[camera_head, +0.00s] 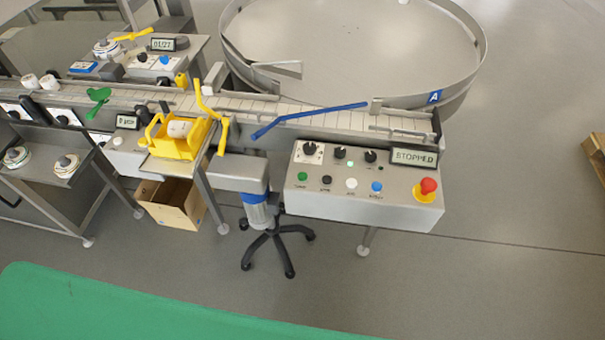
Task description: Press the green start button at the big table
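The big round table (262,52), a steel turntable with a raised rim and a blue "A" label, stands at the top centre-right. In front of it is a grey control box (400,201) with a display (413,156) reading "STOPPED". The green start button (302,176) is at the left end of the box's lower button row. Black, white and blue buttons sit to its right, and a red mushroom button (427,187) is at the far right. Neither of my grippers shows in the head view.
A conveyor (330,119) with a blue guide bar (310,118) runs behind the box. A yellow holder (178,146), a cardboard box (172,204) and a wheeled stand (266,232) are to the left. A green surface (120,310) fills the lower left. Floor in front of the box is clear.

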